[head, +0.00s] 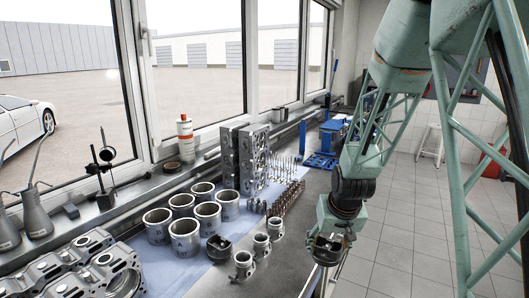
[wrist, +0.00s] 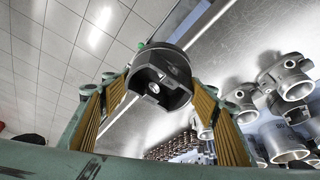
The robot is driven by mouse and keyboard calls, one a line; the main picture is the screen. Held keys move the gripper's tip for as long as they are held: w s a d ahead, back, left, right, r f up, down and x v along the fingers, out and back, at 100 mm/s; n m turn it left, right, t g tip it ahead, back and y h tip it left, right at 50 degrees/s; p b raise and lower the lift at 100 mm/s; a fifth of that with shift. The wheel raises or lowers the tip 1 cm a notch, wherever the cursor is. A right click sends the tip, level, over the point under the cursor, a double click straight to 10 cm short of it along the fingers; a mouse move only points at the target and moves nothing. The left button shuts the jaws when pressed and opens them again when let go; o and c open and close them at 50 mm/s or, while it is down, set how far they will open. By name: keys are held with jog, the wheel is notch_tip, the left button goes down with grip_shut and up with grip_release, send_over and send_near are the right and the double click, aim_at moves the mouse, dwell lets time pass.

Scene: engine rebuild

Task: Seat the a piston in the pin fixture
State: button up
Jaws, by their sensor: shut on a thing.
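My gripper (head: 329,245) hangs at the bench's front edge in the head view, at the right end of the row of small grey metal parts. In the wrist view its yellow-padded fingers (wrist: 160,100) are shut on a grey piston (wrist: 165,66). The piston's hollow underside, with dark inner walls, faces the wrist camera. In the head view the gripper mostly hides the piston. A small dark part (head: 218,248) sits on the blue mat; I cannot tell whether it is the pin fixture. I cannot make out the pin fixture for certain in either view.
Several cylinder liners (head: 186,238) stand on the blue mat (head: 165,274). Several small grey metal parts (head: 261,244) line the bench front. Engine blocks (head: 80,270) lie at the left, and upright heads (head: 254,155) stand behind. Blue equipment (head: 321,160) is at the far end.

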jog(key=shift+w+r, duration=0.1)
jog(key=shift+w, duration=0.05)
dwell(0.4)
jog(key=shift+w+a+r+m, duration=0.3)
jog(key=shift+w+r, duration=0.25)
jog(key=shift+w, duration=0.1)
jog(key=w+r+m+h, duration=0.1)
jog(key=w+r+m, duration=0.1)
jog(key=w+r, duration=0.3)
jog(key=shift+w+d+r+m, duration=0.25)
jog(key=shift+d+r+m, duration=0.05)
jog(key=shift+r+m, duration=0.1)
jog(key=shift+s, duration=0.1)
